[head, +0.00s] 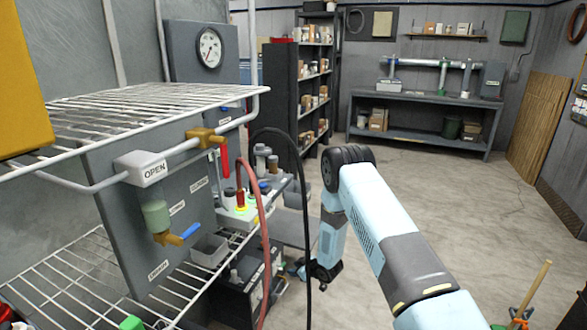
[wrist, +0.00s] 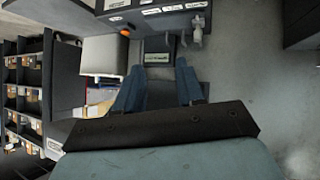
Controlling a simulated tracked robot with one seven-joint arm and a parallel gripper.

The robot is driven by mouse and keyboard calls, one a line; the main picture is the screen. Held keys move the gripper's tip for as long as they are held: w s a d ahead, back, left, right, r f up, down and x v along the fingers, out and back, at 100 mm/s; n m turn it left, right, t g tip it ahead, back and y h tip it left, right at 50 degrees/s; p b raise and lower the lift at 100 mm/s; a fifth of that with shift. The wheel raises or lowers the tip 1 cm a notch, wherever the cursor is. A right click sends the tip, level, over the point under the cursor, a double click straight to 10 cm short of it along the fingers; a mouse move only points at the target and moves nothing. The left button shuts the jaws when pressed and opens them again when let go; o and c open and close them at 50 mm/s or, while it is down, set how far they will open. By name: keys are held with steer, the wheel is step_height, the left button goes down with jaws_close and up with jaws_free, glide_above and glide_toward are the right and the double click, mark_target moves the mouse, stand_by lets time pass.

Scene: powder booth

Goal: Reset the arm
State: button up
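My arm (head: 385,220) is light blue and dark grey. In the head view it rises from the bottom right to a dark elbow, then its far part hangs down. My gripper (head: 322,270) is low over the floor, right of the wire shelf, and small in this view. In the wrist view my gripper (wrist: 159,67) shows two blue fingers spread apart with nothing between them. A dark box-like thing (wrist: 159,46) lies beyond the fingertips; I cannot tell how far away it is.
A wire rack (head: 150,100) with a grey panel, valves and a gauge (head: 209,48) stands at left. Red and black hoses hang near my arm. A shelf unit (head: 285,95) and workbench (head: 425,135) stand at the back. The floor (head: 440,180) at centre right is clear.

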steer(key=w+d+r+m+h, duration=0.1)
steer(key=d+r, duration=0.2)
steer(key=r, duration=0.5)
steer(key=w+d+r+m+t+h, duration=0.1)
steer(key=w+d+r+h, duration=0.1)
steer(key=r, duration=0.7)
steer(key=w+d+r+m+h, duration=0.1)
steer(key=d+r, duration=0.2)
steer(key=r, duration=0.5)
steer(key=s+d+r+m+h, duration=0.1)
steer(key=s+d+r, duration=0.3)
steer(key=r, duration=0.5)
steer(key=s+d+r+m+h, duration=0.15)
steer(key=s+d+r, duration=0.25)
steer(key=r, duration=0.6)
steer(key=s+d+r+m+h, duration=0.1)
steer(key=s+d+r+m, duration=0.15)
steer(key=s+r, duration=0.7)
steer(key=s+d+r+m+g, duration=0.1)
steer(key=s+d+r, duration=0.1)
steer(key=s, duration=1.4)
steer(key=s+d+r+m+g, duration=0.2)
steer(key=s+r, duration=0.3)
steer(key=s, duration=1.1)
steer(key=shift+s+m, duration=0.3)
steer(key=shift+s, duration=0.05)
steer(key=shift+r, duration=0.1)
